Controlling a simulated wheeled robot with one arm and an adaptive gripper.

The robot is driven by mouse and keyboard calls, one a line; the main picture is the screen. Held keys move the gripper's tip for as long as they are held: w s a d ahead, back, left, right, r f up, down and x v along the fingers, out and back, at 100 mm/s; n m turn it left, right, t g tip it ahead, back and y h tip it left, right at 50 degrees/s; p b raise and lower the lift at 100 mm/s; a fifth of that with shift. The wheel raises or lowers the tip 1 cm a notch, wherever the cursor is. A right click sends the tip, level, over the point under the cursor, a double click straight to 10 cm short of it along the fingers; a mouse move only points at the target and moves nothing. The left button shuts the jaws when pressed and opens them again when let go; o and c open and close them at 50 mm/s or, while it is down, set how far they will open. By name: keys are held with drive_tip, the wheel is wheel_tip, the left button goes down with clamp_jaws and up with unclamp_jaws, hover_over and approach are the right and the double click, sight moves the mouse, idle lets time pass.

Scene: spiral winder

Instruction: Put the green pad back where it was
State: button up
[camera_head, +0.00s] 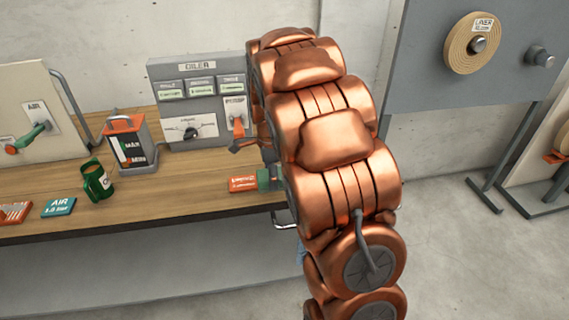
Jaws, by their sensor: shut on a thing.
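My gripper (261,147) is partly in view at the left side of my copper arm, above the right part of the wooden bench. The arm hides most of it. A small green piece (264,180), which looks like the green pad, shows just below at the arm's edge. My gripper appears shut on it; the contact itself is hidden. The green piece is beside the right end of an orange labelled block (243,184) near the bench's front edge; whether they touch is unclear. A flat teal card marked AIR (58,206) lies at the bench's front left.
A grey oiler panel (191,105) with a dial and an orange lever stands behind. The bench (165,200) is clear mid-front.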

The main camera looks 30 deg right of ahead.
drive_tip(key=w+d+p, duration=0.1)
drive_tip(key=w+d, duration=0.1)
drive_tip(key=w+d+p, duration=0.1)
drive_tip(key=w+d, duration=0.1)
drive_tip(key=d, duration=0.1)
drive_tip(key=w+d+f, duration=0.1)
drive_tip(key=w+d, duration=0.1)
drive_tip(key=d, duration=0.1)
drive_tip(key=shift+d+p, duration=0.15)
drive_tip(key=shift+p, duration=0.25)
drive_tip(key=shift+s+f+p, duration=0.15)
drive_tip(key=shift+f+p, duration=0.75)
drive_tip(key=shift+f, duration=0.85)
drive_tip(key=shift+f, duration=0.2)
drive_tip(key=o, duration=1.2)
drive_tip(key=shift+r, duration=0.1)
